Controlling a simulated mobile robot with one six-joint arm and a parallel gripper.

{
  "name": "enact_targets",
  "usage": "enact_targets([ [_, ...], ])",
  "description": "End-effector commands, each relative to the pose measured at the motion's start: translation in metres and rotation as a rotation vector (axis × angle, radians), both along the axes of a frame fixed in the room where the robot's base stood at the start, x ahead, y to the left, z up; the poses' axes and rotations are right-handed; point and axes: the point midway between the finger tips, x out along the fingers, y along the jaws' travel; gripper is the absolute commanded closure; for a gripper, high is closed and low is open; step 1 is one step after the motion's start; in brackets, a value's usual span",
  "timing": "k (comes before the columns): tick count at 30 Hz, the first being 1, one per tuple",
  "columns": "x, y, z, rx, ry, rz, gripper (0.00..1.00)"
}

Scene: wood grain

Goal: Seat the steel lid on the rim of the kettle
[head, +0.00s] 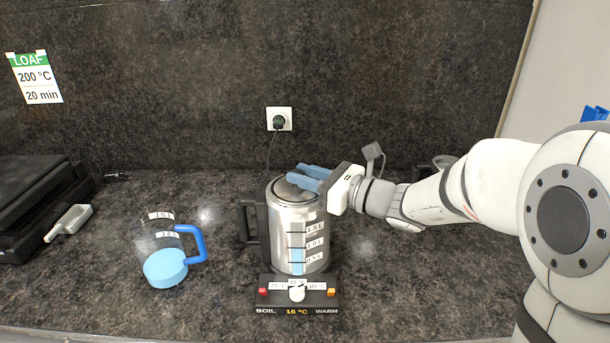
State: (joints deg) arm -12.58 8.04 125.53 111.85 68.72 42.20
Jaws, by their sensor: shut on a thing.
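The kettle (283,239) is a steel jug with a black handle on its left and a level window on its front. It stands upright on a black base (268,294). The steel lid (284,193) shows at the kettle's top, partly covered by my gripper's blue fingers. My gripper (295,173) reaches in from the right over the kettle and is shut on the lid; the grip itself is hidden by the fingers. I cannot tell whether the lid touches the rim all round or is slightly above it.
A clear measuring jug (165,268) with blue liquid and a blue handle stands left of the kettle. A small scoop (69,222) and a black appliance (35,200) are farther left. A cord runs to the wall socket (279,119). The counter between jug and kettle is clear.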

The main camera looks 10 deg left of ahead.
Motion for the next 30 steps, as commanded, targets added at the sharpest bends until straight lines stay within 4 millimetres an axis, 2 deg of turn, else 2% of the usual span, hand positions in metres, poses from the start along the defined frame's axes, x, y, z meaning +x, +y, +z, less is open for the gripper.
enact_targets([
  [4, 0.0, 0.0, -0.002, -0.003, 0.002, 0.001, 0.97],
  [5, 0.0, 0.0, -0.002, -0.003, 0.002, 0.001, 0.74],
  [14, 0.0, 0.0, -0.001, -0.003, 0.002, 0.001, 0.49],
  [23, -0.001, -0.004, -0.002, -0.002, 0.001, -0.001, 0.49],
  [30, -0.012, -0.04, -0.002, -0.003, 0.001, -0.004, 0.49],
])
